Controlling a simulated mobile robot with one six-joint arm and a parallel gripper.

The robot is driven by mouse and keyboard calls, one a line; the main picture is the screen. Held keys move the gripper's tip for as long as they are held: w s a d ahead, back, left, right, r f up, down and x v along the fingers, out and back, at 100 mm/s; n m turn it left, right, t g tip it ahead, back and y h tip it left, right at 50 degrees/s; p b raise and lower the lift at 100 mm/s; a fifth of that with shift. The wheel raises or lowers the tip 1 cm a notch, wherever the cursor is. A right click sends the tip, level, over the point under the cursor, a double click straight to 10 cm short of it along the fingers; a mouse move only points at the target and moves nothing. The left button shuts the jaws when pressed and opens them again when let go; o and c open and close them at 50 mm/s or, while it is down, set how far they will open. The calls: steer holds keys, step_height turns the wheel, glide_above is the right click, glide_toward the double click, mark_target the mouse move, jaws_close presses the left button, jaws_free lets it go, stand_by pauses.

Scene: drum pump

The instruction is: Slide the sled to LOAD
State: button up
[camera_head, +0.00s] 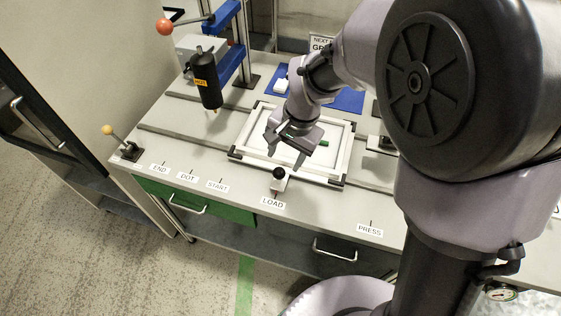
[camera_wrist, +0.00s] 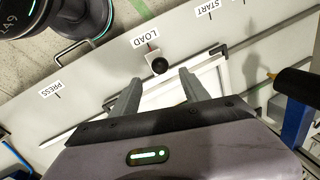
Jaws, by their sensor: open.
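The sled (camera_head: 238,153) is a white rectangular frame with black corners, lying on the bench rails. A black ball knob (camera_head: 278,173) on a small white block stands at its front edge. The knob is just behind the LOAD label (camera_head: 272,202) and about in line with its tick mark. My gripper (camera_head: 284,154) is open and empty, pointing down above the sled, behind the knob. In the wrist view the knob (camera_wrist: 159,66) shows beyond and between the two fingertips (camera_wrist: 160,79), and the LOAD label (camera_wrist: 146,37) is beyond it. I cannot tell the gap between fingers and knob.
Labels END, DOT and START (camera_head: 217,187) lie to the left, and PRESS (camera_head: 369,230) to the right. A black cylinder marked HOT (camera_head: 207,82) hangs from a blue stand (camera_head: 232,62) at back left. A small lever (camera_head: 121,145) stands at the bench's left corner.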

step_height(320, 180, up, 8)
steer(key=d+p, duration=0.1)
steer(key=p, duration=0.1)
steer(key=shift+s+d, duration=0.2)
steer(key=shift+s, duration=0.15)
steer(key=shift+r, duration=0.1)
steer(key=s+d+r+t+b, duration=0.2)
steer(key=s+d, duration=0.2)
steer(key=s, duration=0.4)
steer(key=s+d+r+n+t+b, duration=0.1)
steer(key=s+d+r+t+b, duration=0.1)
steer(key=s+d, duration=0.3)
steer(key=s+r, duration=0.1)
steer(key=s, duration=0.2)
steer(key=shift+s+r+t, duration=0.2)
steer(key=shift+r+t, duration=0.15)
steer(key=shift+t, duration=0.05)
